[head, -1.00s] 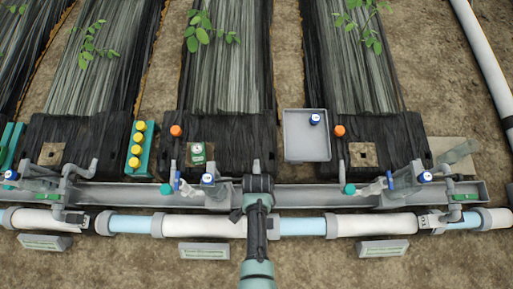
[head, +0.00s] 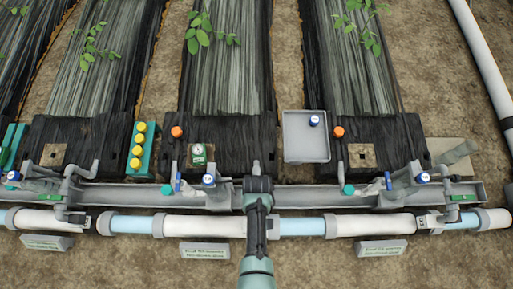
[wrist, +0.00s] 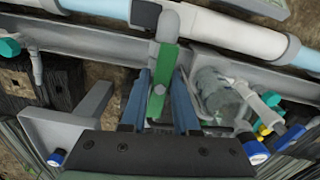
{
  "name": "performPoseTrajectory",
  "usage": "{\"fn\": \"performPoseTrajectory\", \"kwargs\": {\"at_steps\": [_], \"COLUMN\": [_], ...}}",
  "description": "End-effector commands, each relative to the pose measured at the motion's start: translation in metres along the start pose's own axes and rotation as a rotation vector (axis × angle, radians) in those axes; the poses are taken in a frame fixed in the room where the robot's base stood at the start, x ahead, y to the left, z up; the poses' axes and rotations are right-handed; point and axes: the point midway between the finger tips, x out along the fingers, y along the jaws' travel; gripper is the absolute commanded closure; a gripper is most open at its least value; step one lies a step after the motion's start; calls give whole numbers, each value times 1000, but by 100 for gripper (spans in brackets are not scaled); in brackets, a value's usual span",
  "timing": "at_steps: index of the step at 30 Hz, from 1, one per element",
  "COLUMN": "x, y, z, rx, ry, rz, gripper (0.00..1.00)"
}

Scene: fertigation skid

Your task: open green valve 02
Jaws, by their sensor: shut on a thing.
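The green valve handle (wrist: 163,85) lies between the two blue fingers of my gripper (wrist: 163,88) in the wrist view. My gripper is shut on it. The handle runs up to a grey valve body (wrist: 168,22) at the pipe. In the head view my arm covers this valve and the gripper's fingers. Other green handles show at the right (head: 465,197) and left (head: 50,197) ends of the pipe. The white sign plates (head: 205,251) below the pipe are too small to read, so I cannot confirm the valve's number.
A grey channel (head: 300,195) runs behind the white and blue pipe (head: 370,225). Fittings with blue levers and teal knobs (head: 349,189) stand along it. A grey tray (head: 306,150) holds a blue-capped item. A teal rack (head: 150,160) holds several yellow-capped bottles.

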Motion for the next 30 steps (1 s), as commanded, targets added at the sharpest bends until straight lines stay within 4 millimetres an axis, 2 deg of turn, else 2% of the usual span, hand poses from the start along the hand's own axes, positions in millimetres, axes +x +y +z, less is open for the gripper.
{"fn": "performPoseTrajectory", "kwargs": {"at_steps": [1, 6, 17, 30], "x": [0, 0, -6, -71], "y": [0, 0, 0, 0], "z": [0, 0, 0, 0], "rx": [-2, 0, 2, 3], "ry": [0, -1, -1, -1], "rz": [1, 1, 0, 0], "gripper": [67, 39, 39, 39]}}
